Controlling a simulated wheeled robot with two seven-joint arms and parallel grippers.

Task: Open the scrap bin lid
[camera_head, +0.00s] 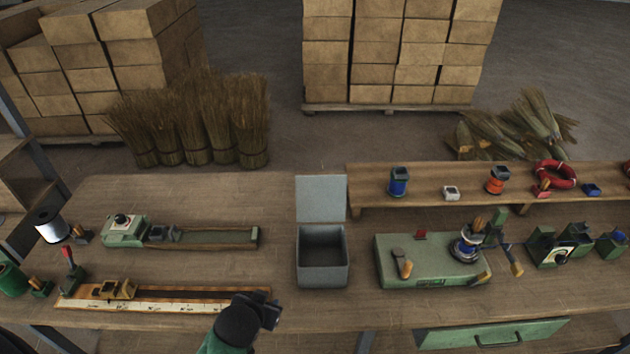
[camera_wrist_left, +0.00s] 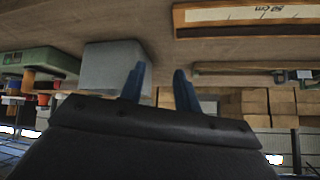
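The grey scrap bin (camera_head: 323,276) stands near the middle of the workbench. Its lid (camera_head: 320,199) is raised upright at the back edge, and the dark inside shows empty from above. My left gripper (camera_head: 270,308) is at the front of the bench, left of and in front of the bin, apart from it. In the left wrist view the picture is upside down, and the bin (camera_wrist_left: 112,66) shows beyond the fingers. The two blue fingers (camera_wrist_left: 159,76) stand apart with nothing between them. My right gripper is not in view.
A ruler board (camera_head: 160,302) lies left of my gripper, with a green-ended clamp fixture (camera_head: 125,232) behind it. A green winding machine (camera_head: 425,262) stands right of the bin. A raised shelf (camera_head: 450,183) holds spools at the back right.

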